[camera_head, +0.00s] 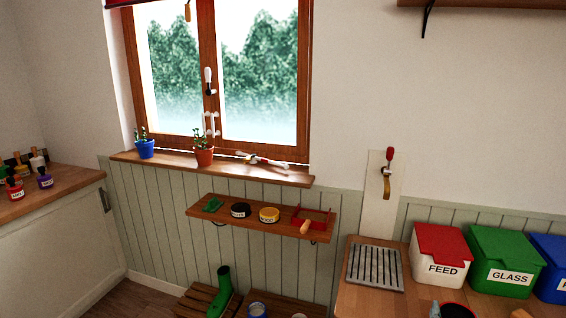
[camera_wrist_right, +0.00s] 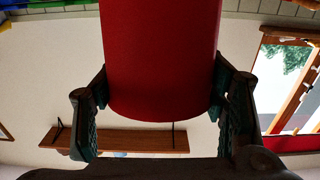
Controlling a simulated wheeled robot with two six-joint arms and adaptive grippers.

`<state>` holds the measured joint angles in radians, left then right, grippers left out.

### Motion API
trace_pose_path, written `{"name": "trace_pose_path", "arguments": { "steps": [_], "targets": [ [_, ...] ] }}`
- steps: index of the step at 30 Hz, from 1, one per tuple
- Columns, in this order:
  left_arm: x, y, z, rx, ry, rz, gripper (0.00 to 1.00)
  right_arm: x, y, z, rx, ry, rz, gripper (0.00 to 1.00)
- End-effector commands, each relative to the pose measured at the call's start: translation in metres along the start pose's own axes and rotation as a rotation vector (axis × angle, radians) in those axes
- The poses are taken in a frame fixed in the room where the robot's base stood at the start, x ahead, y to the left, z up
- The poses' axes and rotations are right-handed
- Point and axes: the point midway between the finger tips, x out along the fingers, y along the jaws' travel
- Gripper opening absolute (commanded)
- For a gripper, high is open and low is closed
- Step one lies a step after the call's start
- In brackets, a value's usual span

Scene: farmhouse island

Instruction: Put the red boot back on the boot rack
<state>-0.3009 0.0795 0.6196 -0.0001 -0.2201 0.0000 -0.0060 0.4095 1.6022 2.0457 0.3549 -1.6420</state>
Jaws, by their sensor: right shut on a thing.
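The red boot (camera_wrist_right: 160,60) fills the top middle of the right wrist view, between the two fingers of my right gripper (camera_wrist_right: 160,95), which is shut on it. In the head view only the dark, red-rimmed top of the boot (camera_head: 458,311) shows at the bottom edge, with a small grey part of my right gripper (camera_head: 435,309) beside it. The rest of the boot is out of frame. The slatted wooden boot rack (camera_head: 189,303) is low at the bottom, left of the boot, with a green boot (camera_head: 222,292) standing upright on it. My left gripper is not in view.
A wall shelf (camera_head: 255,221) with tins and brushes hangs above the rack. A wooden counter (camera_head: 360,298) at right carries a metal grate (camera_head: 376,268) and red (camera_head: 440,245), green (camera_head: 503,262) and blue-lidded bins. Jars stand low, right of the green boot.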

Motion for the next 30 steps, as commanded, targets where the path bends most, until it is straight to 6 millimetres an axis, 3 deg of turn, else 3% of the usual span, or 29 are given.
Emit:
{"name": "trace_pose_path", "arguments": {
  "steps": [11,21,30],
  "targets": [
    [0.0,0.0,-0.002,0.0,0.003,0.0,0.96,0.012,0.034,-0.03,-0.003,0.003,-0.001,0.07],
    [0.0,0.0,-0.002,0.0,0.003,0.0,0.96,0.029,0.083,-0.089,-0.004,0.003,-0.003,0.07],
    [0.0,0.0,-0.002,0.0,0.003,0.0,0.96,0.036,0.101,-0.121,-0.002,0.002,-0.003,0.07]
  ]
}}
